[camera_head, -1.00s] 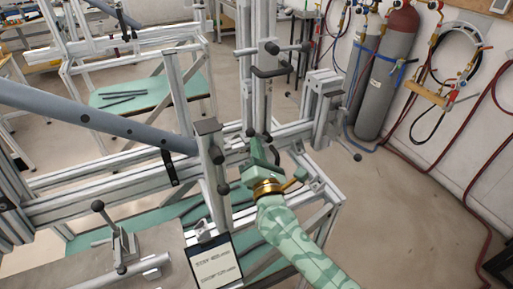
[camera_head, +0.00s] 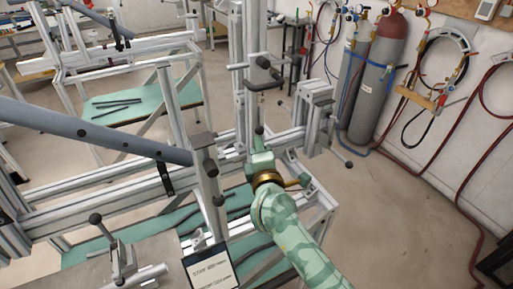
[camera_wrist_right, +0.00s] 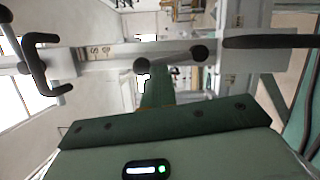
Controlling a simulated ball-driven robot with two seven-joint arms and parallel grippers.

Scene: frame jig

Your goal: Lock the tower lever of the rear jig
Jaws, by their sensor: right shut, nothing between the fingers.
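The rear jig's tower (camera_head: 250,100) is an upright aluminium profile near the middle of the head view. It carries a clamp with a black knob (camera_head: 263,62) and a dark bent handle (camera_head: 264,85). My right gripper (camera_head: 259,142), green and shut with nothing in it, is in front of the tower's lower part, below that handle. A small black knob (camera_head: 258,130) shows just above its tip. In the right wrist view the green fingers (camera_wrist_right: 158,92) point toward two round black knobs (camera_wrist_right: 199,54). Contact cannot be told. A bent black handle (camera_wrist_right: 38,65) is at left. My left gripper is out of view.
A grey tube (camera_head: 95,133) lies across the frame at left. A black-capped post (camera_head: 203,155) stands left of my gripper, and a shorter clamp post (camera_head: 317,110) stands to the right. Gas cylinders (camera_head: 372,85) stand by the wall. Floor at right is clear.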

